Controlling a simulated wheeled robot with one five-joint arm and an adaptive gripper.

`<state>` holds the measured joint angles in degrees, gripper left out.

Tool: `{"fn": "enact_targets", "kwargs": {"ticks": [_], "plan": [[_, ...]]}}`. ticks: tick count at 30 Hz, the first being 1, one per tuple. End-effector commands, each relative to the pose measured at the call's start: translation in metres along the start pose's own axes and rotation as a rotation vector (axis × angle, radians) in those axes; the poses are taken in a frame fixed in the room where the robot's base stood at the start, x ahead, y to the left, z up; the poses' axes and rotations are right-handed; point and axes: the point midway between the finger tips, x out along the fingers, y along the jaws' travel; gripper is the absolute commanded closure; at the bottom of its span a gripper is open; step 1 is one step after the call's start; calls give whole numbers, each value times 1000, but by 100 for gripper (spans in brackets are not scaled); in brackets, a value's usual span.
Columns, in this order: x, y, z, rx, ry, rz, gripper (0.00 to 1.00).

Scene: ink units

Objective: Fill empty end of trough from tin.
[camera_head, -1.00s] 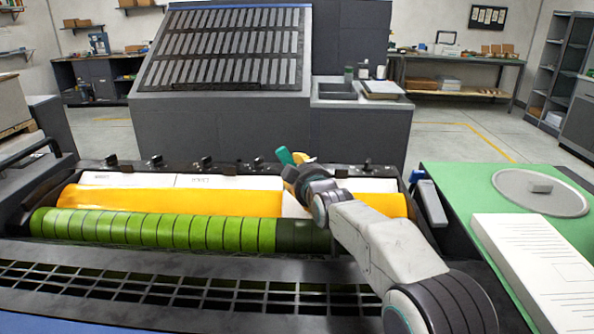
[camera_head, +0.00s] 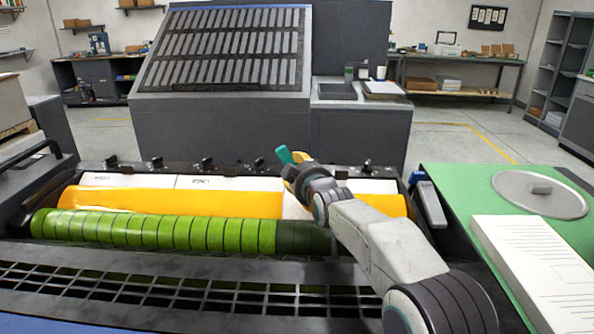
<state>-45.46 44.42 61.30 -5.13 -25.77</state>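The trough (camera_head: 170,199) runs across the press in front of me, with a long band of yellow ink in it. A pale bare patch (camera_head: 293,208) breaks the yellow just left of my arm; more yellow shows to the right of the arm. My gripper (camera_head: 291,164) is above the trough's back edge, seen from behind. It appears shut on a teal-handled tool (camera_head: 284,154), with a small yellow bit (camera_head: 300,157) beside it. The fingertips and the tool's far end are hidden. A round grey tin or lid (camera_head: 540,194) lies on the green bench at right; I cannot tell which.
A green roller (camera_head: 150,230) with a dark right end lies in front of the trough, above a black grid guard (camera_head: 180,290). Several knobs line the back edge. A white paper stack (camera_head: 535,270) is on the green bench (camera_head: 450,180). A large grey console (camera_head: 230,130) stands behind.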

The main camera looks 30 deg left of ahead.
Motion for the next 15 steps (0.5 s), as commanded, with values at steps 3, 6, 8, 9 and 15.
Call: {"fn": "enact_targets", "kwargs": {"ticks": [3,6,8,9,15], "plan": [[-3,7,-15,0,2,1,100],[-5,12,-24,0,3,1,100],[-6,15,-30,0,3,1,100],[-7,16,-34,0,3,2,100],[-11,25,-52,0,2,1,100]]}}
